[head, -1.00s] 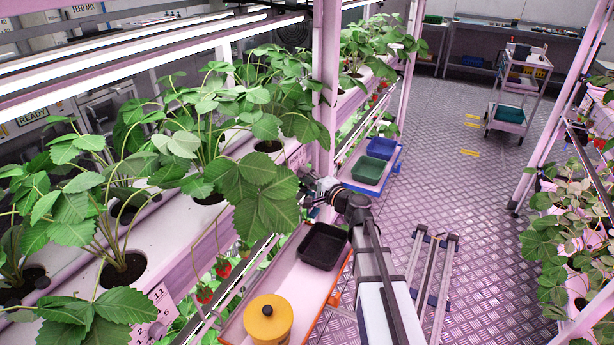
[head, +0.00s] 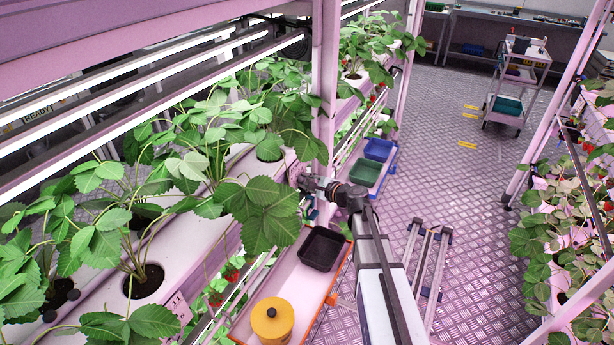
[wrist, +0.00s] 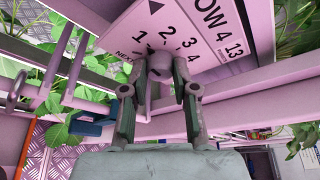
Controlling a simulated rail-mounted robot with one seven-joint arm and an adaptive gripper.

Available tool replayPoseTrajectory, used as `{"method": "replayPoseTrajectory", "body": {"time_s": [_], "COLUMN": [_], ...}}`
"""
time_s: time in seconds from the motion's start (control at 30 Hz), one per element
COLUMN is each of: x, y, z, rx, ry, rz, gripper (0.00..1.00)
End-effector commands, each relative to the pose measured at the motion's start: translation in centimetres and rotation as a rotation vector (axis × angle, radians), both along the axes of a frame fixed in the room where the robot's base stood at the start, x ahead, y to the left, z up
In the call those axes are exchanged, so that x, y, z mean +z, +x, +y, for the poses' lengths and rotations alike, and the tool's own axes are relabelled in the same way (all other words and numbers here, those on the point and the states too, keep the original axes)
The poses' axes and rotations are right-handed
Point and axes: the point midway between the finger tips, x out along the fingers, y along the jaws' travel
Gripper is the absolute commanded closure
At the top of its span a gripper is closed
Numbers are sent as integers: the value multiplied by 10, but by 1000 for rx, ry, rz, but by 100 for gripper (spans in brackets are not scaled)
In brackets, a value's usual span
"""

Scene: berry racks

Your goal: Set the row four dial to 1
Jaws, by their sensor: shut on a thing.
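The row four plate (wrist: 215,52) is a pale panel in the wrist view, printed "ROW 4 13" with the numbers 1, 2, 3 and 4 in an arc and a black triangle near its top. The small dark dial (wrist: 158,66) sits below the numbers. My gripper (wrist: 159,72) is shut on the dial, one finger on each side. The fingers partly cover it, and I cannot tell which number it points to. In the head view my gripper (head: 305,184) is against the rack beside the post; leaves and the wrist hide the dial there.
Strawberry plants (head: 262,205) overhang the rack left of my gripper. A rack post (head: 325,100) stands close behind.

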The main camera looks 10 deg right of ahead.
Motion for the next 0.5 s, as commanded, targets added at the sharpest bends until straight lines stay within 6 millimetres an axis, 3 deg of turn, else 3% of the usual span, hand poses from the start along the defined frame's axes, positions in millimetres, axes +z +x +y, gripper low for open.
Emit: {"method": "replayPoseTrajectory", "body": {"time_s": [0.5], "x": [1], "y": [1], "z": [0], "rx": [-1], "ry": [30], "rz": [34], "gripper": [100]}}
